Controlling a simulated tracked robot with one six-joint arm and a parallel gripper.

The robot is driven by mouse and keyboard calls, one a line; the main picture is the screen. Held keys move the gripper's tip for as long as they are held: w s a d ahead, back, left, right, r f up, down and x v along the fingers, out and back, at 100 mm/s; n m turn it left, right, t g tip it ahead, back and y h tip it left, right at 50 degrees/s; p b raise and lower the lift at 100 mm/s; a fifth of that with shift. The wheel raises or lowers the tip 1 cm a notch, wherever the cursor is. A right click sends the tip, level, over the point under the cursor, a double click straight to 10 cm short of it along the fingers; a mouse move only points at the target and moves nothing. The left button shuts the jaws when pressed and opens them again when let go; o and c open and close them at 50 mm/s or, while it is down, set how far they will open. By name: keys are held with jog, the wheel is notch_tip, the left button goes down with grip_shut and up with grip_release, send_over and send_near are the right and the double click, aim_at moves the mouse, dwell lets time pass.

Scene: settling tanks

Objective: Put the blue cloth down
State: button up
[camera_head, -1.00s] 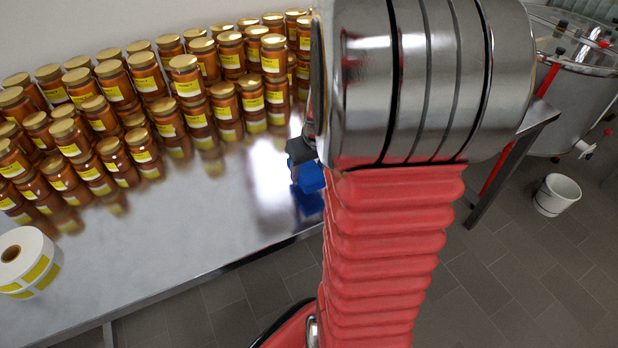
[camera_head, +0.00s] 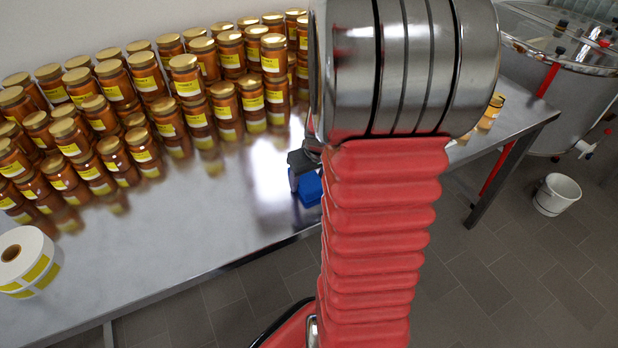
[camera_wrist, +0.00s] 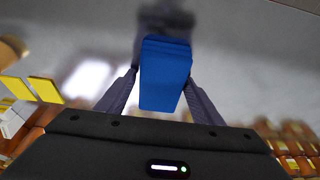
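The blue cloth (camera_head: 308,188), a small folded block, shows beside my red arm sleeve, low over the steel table (camera_head: 215,225) near its front edge. In the wrist view the cloth (camera_wrist: 165,75) sits between the two dark fingers of my gripper (camera_wrist: 162,88), which press on its left and right sides. My gripper is shut on it. In the head view my arm hides part of the gripper and the cloth's right side. I cannot tell whether the cloth touches the table.
Rows of honey jars (camera_head: 140,110) fill the back left of the table. A label roll (camera_head: 28,262) stands at the front left. Bare tabletop lies between. A steel tank (camera_head: 560,75) and a white bucket (camera_head: 557,194) stand beyond the table at right.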

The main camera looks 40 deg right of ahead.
jog(key=shift+o, duration=0.3)
jog(key=shift+a, duration=0.2)
jog(key=d+v, duration=0.1)
jog(key=v, duration=1.1)
jog(key=shift+a, duration=0.4)
jog(key=shift+r, duration=0.1)
jog(key=s+a+r+n, duration=0.1)
jog(key=s+a+r, duration=0.1)
jog(key=a, duration=0.6)
jog(key=s+a+r+n+t, duration=0.1)
jog(key=s+a+r, duration=0.1)
jog(key=a, duration=0.7)
jog(key=s+a+r+n+t+y, duration=0.1)
jog(key=a+r, duration=0.3)
jog(key=a, duration=0.5)
jog(key=shift+s, duration=0.6)
jog(key=shift+c, duration=0.4)
